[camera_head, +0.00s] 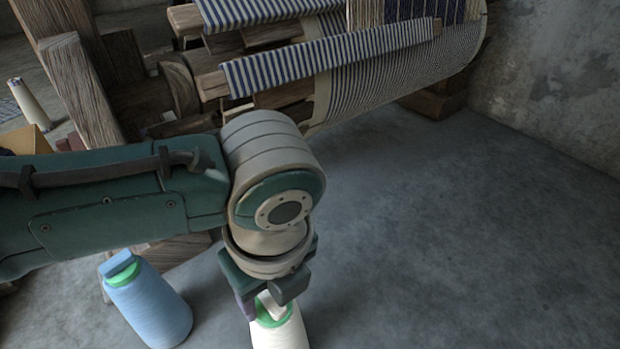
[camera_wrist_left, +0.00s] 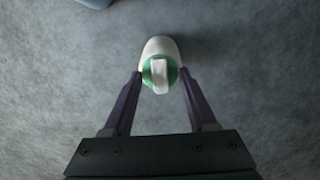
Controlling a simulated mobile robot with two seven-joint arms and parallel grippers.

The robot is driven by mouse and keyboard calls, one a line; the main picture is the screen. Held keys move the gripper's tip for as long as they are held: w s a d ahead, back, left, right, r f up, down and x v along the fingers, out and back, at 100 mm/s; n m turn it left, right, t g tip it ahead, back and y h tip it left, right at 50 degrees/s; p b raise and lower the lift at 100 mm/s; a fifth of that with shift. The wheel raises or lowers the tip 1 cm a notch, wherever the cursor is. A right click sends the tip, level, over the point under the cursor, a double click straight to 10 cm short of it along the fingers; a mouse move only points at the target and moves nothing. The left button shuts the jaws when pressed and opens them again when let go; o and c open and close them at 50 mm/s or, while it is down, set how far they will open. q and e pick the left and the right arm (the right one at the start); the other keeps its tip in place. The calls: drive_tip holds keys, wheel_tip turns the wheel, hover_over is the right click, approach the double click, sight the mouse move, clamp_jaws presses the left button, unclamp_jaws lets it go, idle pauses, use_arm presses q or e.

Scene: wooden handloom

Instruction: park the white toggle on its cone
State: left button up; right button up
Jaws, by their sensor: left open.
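The white toggle (camera_head: 271,305) sits on the green top of the white cone (camera_head: 283,335), which stands on the floor at the bottom of the head view. In the left wrist view the toggle (camera_wrist_left: 161,77) lies across the green cap, with the white cone (camera_wrist_left: 161,46) beyond it. My left gripper (camera_head: 266,303) points down over the cone top. Its two fingers are open, one on each side of the toggle and cap, with gaps between in the left wrist view. My right gripper is not in view.
A blue cone (camera_head: 152,310) with a green cap and blue toggle (camera_head: 121,266) stands to the left. The wooden loom (camera_head: 75,85) with striped cloth (camera_head: 330,58) fills the back. Grey floor (camera_head: 460,230) to the right is clear.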

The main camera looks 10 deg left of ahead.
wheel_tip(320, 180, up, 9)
drive_tip(key=p, duration=0.8)
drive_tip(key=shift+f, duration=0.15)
